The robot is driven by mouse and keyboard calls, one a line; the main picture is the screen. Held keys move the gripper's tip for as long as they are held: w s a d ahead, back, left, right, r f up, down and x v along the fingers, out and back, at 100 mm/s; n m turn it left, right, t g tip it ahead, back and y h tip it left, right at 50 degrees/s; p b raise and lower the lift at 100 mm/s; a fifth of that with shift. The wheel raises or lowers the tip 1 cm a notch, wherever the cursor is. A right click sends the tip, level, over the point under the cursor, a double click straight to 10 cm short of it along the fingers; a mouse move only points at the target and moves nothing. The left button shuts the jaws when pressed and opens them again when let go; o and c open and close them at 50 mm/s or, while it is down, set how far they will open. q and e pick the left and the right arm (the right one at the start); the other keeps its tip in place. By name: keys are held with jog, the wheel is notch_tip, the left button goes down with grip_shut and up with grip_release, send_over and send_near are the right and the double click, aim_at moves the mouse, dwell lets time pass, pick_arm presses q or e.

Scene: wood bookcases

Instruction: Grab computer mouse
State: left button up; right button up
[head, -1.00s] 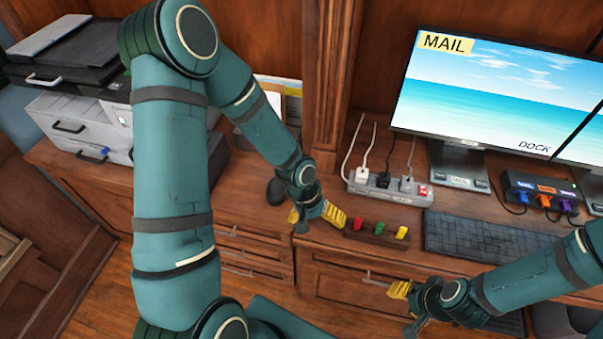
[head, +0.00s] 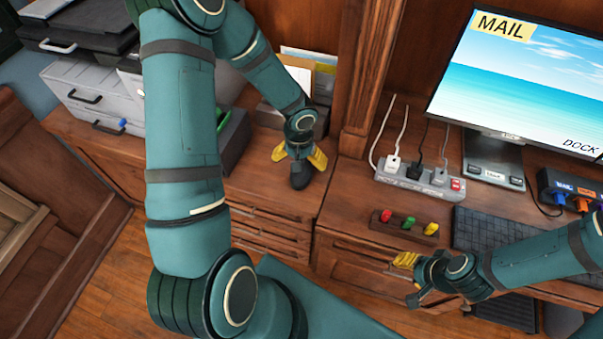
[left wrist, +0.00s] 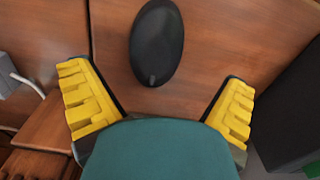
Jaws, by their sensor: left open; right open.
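The computer mouse (head: 300,174) is a black oval on the wooden desk, left of the pillar; its upper part is hidden by my left gripper in the head view. In the left wrist view the whole mouse (left wrist: 156,42) shows ahead of the fingers. My left gripper (head: 301,158) has yellow fingers spread apart, one on each side of the mouse's line, and is empty; in the left wrist view its open fingers (left wrist: 160,105) are short of the mouse. My right gripper (head: 408,278) is at the desk's front edge at lower right, open, with nothing seen in it.
A power strip (head: 418,182) with plugs and a small block with red, green and yellow pieces (head: 405,224) lie right of the pillar (head: 367,80). A dark box (head: 237,140) stands left of the mouse. A keyboard (head: 480,232) and monitor (head: 520,75) are further right.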

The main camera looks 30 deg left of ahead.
pick_arm(q)
jog(key=f, duration=0.3)
jog(key=f+b, duration=0.1)
jog(key=f, duration=0.1)
jog(key=shift+d+f, duration=0.1)
jog(key=shift+d, duration=0.15)
jog(key=c, duration=1.3)
